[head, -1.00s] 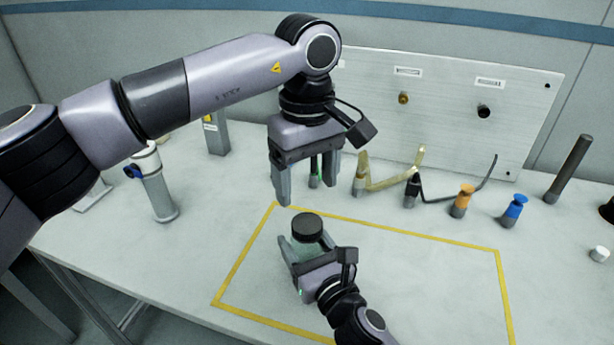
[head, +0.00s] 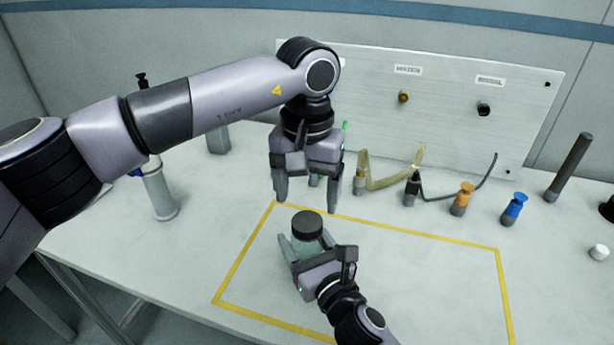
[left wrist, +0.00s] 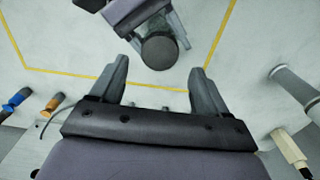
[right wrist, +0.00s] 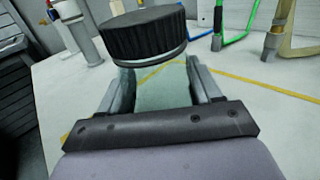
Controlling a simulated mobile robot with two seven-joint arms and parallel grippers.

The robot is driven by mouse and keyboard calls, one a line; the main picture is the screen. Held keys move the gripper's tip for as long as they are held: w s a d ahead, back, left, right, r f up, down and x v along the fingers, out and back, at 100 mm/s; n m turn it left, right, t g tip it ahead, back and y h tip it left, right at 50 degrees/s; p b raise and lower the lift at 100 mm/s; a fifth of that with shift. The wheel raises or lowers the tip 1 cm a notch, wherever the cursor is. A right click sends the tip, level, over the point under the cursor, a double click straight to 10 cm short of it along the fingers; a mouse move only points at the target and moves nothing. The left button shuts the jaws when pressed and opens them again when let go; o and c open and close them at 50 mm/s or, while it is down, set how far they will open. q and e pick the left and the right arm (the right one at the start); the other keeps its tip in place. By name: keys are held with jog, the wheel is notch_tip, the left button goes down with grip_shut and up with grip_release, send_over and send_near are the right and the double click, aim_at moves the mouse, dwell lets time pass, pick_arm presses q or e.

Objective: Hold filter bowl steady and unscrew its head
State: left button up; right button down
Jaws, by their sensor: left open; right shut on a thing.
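The filter bowl (right wrist: 162,88) is pale green and see-through, and stands upright inside the yellow outline. Its black ribbed head (head: 307,226) sits on top; it also shows in the left wrist view (left wrist: 159,51) and the right wrist view (right wrist: 143,33). My right gripper (head: 300,255) is shut on the bowl, one finger on each side, below the head. My left gripper (head: 305,203) is open and empty, pointing down, above and behind the head and apart from it. In the left wrist view the head lies beyond the left fingertips (left wrist: 158,75).
A yellow outline (head: 400,233) marks the table. Behind it stand an orange-topped fitting (head: 463,198), a blue-topped fitting (head: 514,209) and hoses below a metal panel (head: 450,100). A grey cylinder (head: 160,192) stands at left. The outlined area right of the bowl is clear.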

aim_at(307, 221)
pick_arm(q)
jog(key=shift+f, duration=2.65)
